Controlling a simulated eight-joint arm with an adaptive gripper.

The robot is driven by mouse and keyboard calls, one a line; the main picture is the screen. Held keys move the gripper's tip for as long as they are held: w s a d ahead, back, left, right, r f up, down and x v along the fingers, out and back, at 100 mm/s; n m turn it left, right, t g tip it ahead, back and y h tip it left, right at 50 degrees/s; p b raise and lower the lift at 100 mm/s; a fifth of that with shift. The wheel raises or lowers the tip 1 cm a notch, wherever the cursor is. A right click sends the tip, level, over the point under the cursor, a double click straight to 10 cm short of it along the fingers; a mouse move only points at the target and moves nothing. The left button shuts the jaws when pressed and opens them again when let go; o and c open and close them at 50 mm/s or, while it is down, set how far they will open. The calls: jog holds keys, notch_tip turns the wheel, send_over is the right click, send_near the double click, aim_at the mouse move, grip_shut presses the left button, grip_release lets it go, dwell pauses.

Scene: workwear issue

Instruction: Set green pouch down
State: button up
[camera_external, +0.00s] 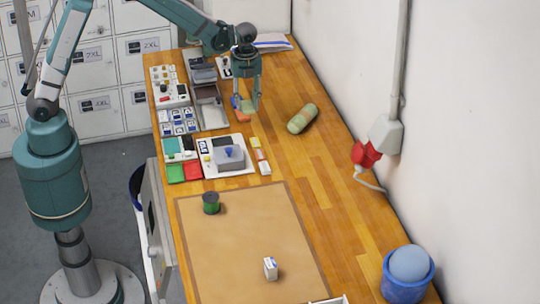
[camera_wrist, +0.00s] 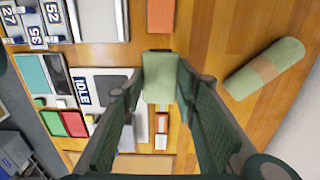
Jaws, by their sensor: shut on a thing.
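My gripper (camera_external: 246,100) points down above the far part of the wooden table. In the wrist view my gripper (camera_wrist: 160,100) is shut on the green pouch (camera_wrist: 159,75), a pale green block-like thing between the fingertips. The pouch (camera_external: 251,106) is small and partly hidden by the fingers in the external view. It looks held above the table; its exact height is hard to tell.
A green roll with a tan band (camera_external: 302,118) lies to the right; an orange block (camera_external: 242,117) lies close below. Trays (camera_external: 210,105) and a white-based grey device (camera_external: 229,157) stand left and nearer. The brown mat (camera_external: 240,235) holds a dark green spool (camera_external: 211,203) and a small white box (camera_external: 270,268).

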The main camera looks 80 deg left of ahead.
jog(key=shift+d, duration=0.1)
jog(key=w+d, duration=0.2)
jog(key=d, duration=1.1)
jog(key=p, duration=0.1)
send_over(268, 212)
jog(key=shift+s+d+r, duration=0.1)
jog(key=shift+r, duration=0.15)
jog(key=shift+f, duration=3.1)
jog(key=shift+f+p, duration=0.35)
jog(key=shift+f, duration=1.55)
